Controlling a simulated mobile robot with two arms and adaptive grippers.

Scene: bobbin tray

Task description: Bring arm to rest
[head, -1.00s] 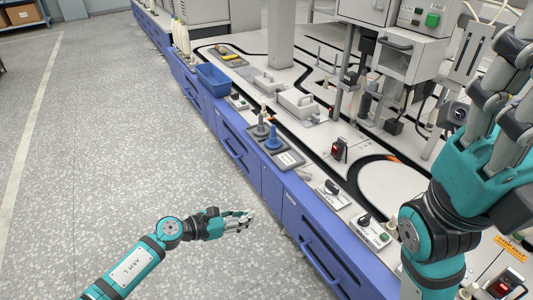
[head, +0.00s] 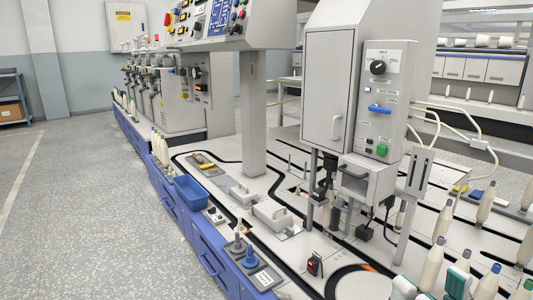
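Neither of my grippers can be made out in the head view. The small grey bobbin tray (head: 262,268) sits on the near edge of the blue-fronted bench, with a grey peg-like piece (head: 237,243) and a blue one (head: 250,258) standing upright on it, beside a white label. Several white bobbins stand at the lower right, one with a blue tip (head: 486,284). Teal pieces at the bottom edge there are cut off, and I cannot tell what they are.
A blue bin (head: 190,191) stands on the bench's left edge. A grey control cabinet (head: 335,90) with a panel of buttons (head: 382,100) rises over the bench. Grey handled blocks (head: 271,212) lie on the bench top. The speckled floor (head: 85,220) at left is clear.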

